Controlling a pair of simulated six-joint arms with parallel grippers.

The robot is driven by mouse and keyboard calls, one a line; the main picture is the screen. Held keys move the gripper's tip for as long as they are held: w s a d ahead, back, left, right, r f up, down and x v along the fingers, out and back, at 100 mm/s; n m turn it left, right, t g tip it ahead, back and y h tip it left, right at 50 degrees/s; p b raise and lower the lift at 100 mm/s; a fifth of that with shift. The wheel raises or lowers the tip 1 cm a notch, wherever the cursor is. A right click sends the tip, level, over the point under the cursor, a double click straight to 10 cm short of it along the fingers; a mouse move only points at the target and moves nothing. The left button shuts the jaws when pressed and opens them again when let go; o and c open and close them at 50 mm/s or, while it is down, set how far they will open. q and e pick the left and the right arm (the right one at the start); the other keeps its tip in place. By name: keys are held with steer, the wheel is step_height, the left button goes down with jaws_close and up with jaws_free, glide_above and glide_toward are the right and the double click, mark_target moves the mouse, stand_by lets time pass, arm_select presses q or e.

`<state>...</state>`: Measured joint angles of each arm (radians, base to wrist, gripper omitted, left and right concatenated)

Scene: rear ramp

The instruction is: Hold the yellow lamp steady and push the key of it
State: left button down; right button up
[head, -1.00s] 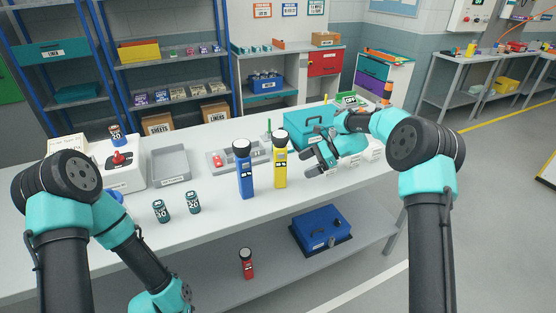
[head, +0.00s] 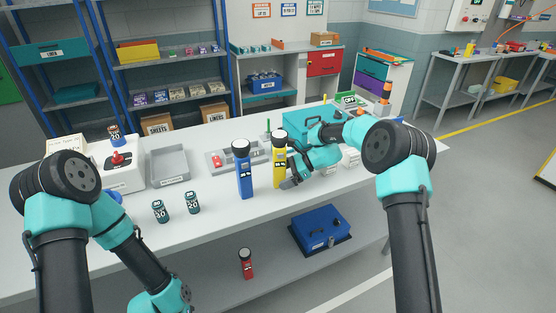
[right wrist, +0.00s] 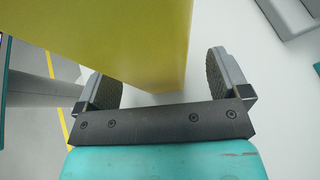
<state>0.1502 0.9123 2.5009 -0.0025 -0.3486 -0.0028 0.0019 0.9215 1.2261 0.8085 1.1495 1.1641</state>
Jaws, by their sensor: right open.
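The yellow lamp (head: 279,170) stands upright on the table, with a black head and a dark patch on its front; I cannot make out the key. My right gripper (head: 287,172) is beside its right side, low on the body. In the right wrist view the yellow body (right wrist: 135,45) reaches into the space between the open fingers (right wrist: 163,85). It covers part of the left finger, and a gap shows to the right finger. I cannot tell whether either finger touches it. My left arm comes in at the lower left; its gripper is outside the picture.
A blue lamp (head: 245,176) stands close to the left of the yellow one. Two small dark canisters, one here (head: 193,203), stand at the front left. A grey tray (head: 170,179) and a teal case (head: 303,122) lie behind. A red lamp (head: 246,264) stands on the lower shelf.

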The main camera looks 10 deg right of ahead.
steer(key=shift+a+f, duration=0.15)
steer(key=shift+a, duration=0.1)
steer(key=shift+c, duration=0.2)
steer(key=c, duration=1.1)
stand_by(1.4)
